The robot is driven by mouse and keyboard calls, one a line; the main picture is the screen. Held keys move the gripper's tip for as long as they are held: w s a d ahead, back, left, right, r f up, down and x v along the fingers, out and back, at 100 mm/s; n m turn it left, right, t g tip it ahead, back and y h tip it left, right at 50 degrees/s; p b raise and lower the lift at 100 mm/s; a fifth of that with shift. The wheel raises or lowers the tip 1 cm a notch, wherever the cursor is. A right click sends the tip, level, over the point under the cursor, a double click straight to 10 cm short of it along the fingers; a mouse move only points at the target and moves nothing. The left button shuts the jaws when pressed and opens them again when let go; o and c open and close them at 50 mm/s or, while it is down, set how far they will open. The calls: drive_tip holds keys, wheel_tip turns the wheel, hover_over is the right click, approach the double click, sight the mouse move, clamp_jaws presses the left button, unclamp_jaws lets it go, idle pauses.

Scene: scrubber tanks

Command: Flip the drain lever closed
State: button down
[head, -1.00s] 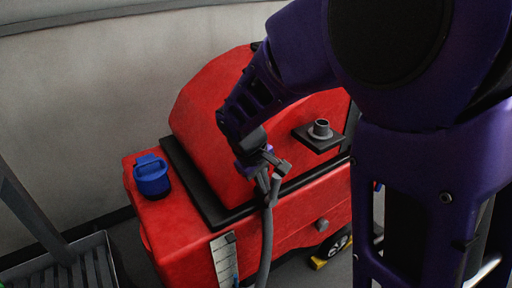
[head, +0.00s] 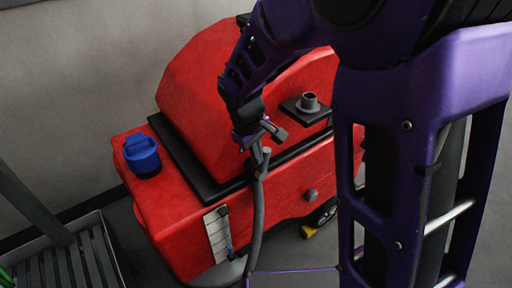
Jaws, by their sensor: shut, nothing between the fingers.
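The red scrubber tank (head: 190,195) stands in the middle of the head view. A grey drain hose (head: 257,215) hangs down its near side. My gripper (head: 262,136) is beside the tank wall, just above the hose's upper end, and looks shut and empty. A small grey fitting (head: 262,158) sits at the hose top, close below the fingers. I cannot tell whether this fitting is the drain lever, or whether the fingers touch it. My wrist covers part of the tank behind it.
A blue cap (head: 142,156) is on the tank's left top. A grey spout on a black plate (head: 307,103) is right of my gripper. A round knob (head: 311,195) is on the side. A slatted grey tray (head: 75,255) stands at lower left. A yellow piece (head: 308,231) is by the wheel.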

drive_tip(key=shift+w+d+r+p, duration=0.1)
drive_tip(key=shift+d+r+p, duration=0.05)
drive_tip(key=shift+d+p, duration=0.15)
drive_tip(key=y+p, duration=0.1)
drive_tip(key=w+d+g+y+p, duration=0.1)
drive_tip(key=p, duration=0.1)
drive_tip(key=shift+d+r, duration=0.15)
drive_tip(key=shift+r, duration=0.05)
drive_tip(key=shift+w+d+f, duration=0.4)
drive_tip(key=shift+w+d, duration=0.05)
drive_tip(key=shift+d, duration=0.25)
drive_tip(key=shift+w+d+f, duration=0.35)
drive_tip(key=shift+w+d, duration=0.15)
drive_tip(key=shift+d, duration=0.2)
drive_tip(key=shift+w+d+f, duration=0.4)
drive_tip(key=shift+w+d, duration=0.05)
drive_tip(key=shift+d, duration=0.25)
wheel_tip(320, 180, up, 17)
drive_tip(key=s+p, duration=0.1)
drive_tip(key=p, duration=0.1)
drive_tip(key=shift+s+r, duration=0.15)
